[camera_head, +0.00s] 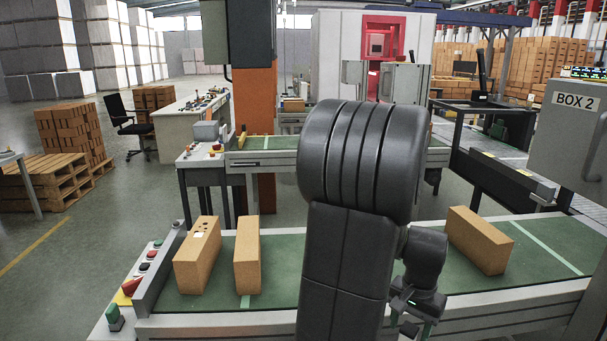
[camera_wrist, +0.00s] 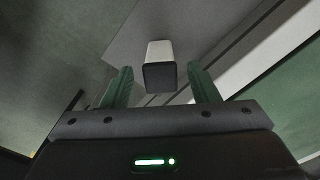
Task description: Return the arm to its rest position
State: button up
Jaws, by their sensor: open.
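My arm rises large in the middle of the head view and hides part of the green conveyor (camera_head: 285,255). My gripper (camera_head: 412,310) hangs low to the right of it, near the conveyor's front edge, and is partly cut off by the frame. In the wrist view, the two green fingers of my gripper (camera_wrist: 159,72) stand wide apart. A block with a dark end and pale top shows between them in the picture. I cannot tell what it is or how far away; the fingers do not visibly touch it.
Two brown bricks stand on the conveyor at the left, one with holes (camera_head: 197,256) and one plain (camera_head: 247,262). Another brick (camera_head: 480,241) lies at the right. A control panel (camera_head: 140,275) adjoins the left end. A grey cabinet marked BOX 2 (camera_head: 570,135) stands at the right.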

jog(key=shift+r, duration=0.25)
